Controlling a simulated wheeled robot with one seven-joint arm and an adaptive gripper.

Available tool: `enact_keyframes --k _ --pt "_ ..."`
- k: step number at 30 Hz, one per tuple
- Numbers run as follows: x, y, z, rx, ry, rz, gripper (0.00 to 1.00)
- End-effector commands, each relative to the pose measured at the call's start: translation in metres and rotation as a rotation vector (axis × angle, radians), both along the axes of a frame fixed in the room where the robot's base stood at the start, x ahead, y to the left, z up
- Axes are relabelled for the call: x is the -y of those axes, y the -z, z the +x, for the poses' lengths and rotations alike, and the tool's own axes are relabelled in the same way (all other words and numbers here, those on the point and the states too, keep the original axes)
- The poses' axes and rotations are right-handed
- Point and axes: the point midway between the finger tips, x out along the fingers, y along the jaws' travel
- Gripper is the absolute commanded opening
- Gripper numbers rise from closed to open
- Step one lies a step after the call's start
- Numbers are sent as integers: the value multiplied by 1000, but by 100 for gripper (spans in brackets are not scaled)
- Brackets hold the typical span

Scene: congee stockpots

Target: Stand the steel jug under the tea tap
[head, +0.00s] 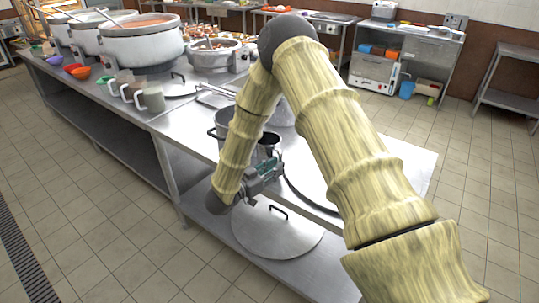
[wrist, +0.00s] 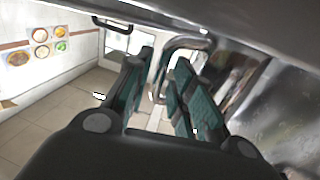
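In the head view my gripper (head: 276,165) is at the near side of the steel counter, beside a small steel vessel (head: 268,143) that looks like the jug. My arm hides part of it. In the wrist view my gripper (wrist: 160,66) is open, its two teal-padded fingers apart. A bent steel handle (wrist: 184,42) shows between and just beyond the fingertips. A large shiny steel wall (wrist: 290,108) fills the right side, close to the right finger. I cannot make out the tea tap; my arm covers part of the counter.
A steel pot (head: 219,122) stands on the counter left of my gripper. A round lid (head: 277,232) lies on the lower shelf. Several mugs (head: 150,97) and large stockpots (head: 142,40) line the counter at the left. The tiled floor (head: 110,225) in front is clear.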

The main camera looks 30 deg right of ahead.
Motion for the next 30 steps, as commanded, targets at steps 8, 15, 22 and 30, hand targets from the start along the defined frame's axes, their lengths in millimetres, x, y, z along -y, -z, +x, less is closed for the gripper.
enact_keyframes --k 8,15,22,30 --pt "29 -1 7 0 0 0 24" --pt "30 0 7 0 0 0 18" --pt "30 0 7 0 0 0 0" --pt "30 -1 7 1 -1 0 0"
